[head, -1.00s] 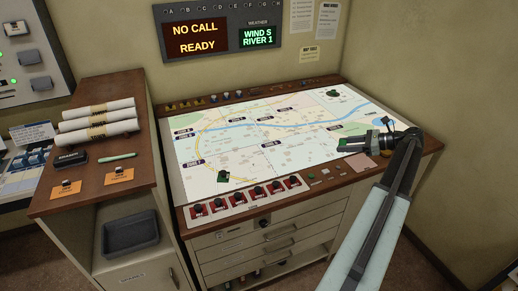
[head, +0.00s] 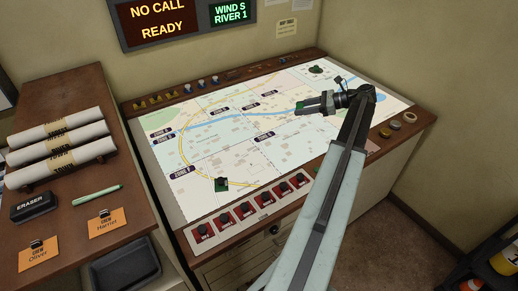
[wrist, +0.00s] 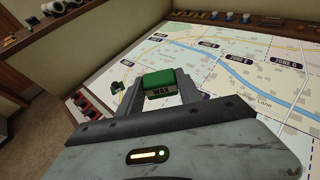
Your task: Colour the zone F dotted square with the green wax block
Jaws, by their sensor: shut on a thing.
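My gripper (head: 306,107) is shut on the green wax block (wrist: 159,84), which reads "WAX" on its pale side in the wrist view. In the head view the gripper is over the right part of the map (head: 215,145). I cannot tell if the block touches the map. I cannot make out the dotted square of zone F.
A small dark and green piece (head: 221,185) stands on the map's near left, and another (head: 316,70) at its far right. Red switches (head: 247,208) line the front edge. A wooden cabinet (head: 75,200) at left holds paper rolls, an eraser (head: 34,206) and a green pen (head: 97,195).

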